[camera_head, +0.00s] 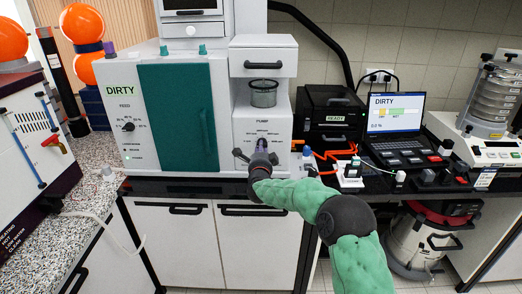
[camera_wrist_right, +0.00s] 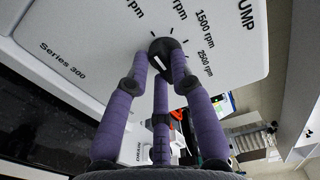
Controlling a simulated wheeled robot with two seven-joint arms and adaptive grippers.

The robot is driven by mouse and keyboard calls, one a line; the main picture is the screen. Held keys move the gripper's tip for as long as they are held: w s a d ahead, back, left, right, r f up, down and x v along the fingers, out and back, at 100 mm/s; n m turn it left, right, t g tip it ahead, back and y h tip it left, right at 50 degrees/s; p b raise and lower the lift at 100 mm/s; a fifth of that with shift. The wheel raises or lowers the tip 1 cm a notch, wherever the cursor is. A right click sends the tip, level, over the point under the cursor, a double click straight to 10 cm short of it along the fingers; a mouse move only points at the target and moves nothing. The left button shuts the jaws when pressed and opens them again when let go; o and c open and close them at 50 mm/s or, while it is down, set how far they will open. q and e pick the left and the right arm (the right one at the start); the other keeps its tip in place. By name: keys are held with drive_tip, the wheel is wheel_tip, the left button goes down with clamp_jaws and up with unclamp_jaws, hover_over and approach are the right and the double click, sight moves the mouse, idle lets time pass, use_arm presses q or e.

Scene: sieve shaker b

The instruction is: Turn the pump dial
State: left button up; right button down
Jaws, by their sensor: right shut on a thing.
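The pump dial (camera_wrist_right: 164,44) is a dark round knob with a light pointer mark, on a white panel with rpm markings. In the right wrist view the purple fingers of my right gripper (camera_wrist_right: 165,62) are closed around it. In the head view my right gripper (camera_head: 262,155) is at the white pump panel (camera_head: 281,112), under the word PUMP, and mostly hides the dial. My left gripper is not in view.
The white machine has a teal door (camera_head: 178,115) and a second dial (camera_head: 128,126) at its left. A laptop (camera_head: 395,120) reads DIRTY. Orange cables and small boxes crowd the counter at right.

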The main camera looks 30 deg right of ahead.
drive_tip(key=shift+f, duration=0.1)
drive_tip(key=c, duration=1.1)
unclamp_jaws()
drive_tip(key=shift+o, duration=0.2)
drive_tip(key=shift+s+a, duration=0.1)
drive_tip(key=v, duration=1.2)
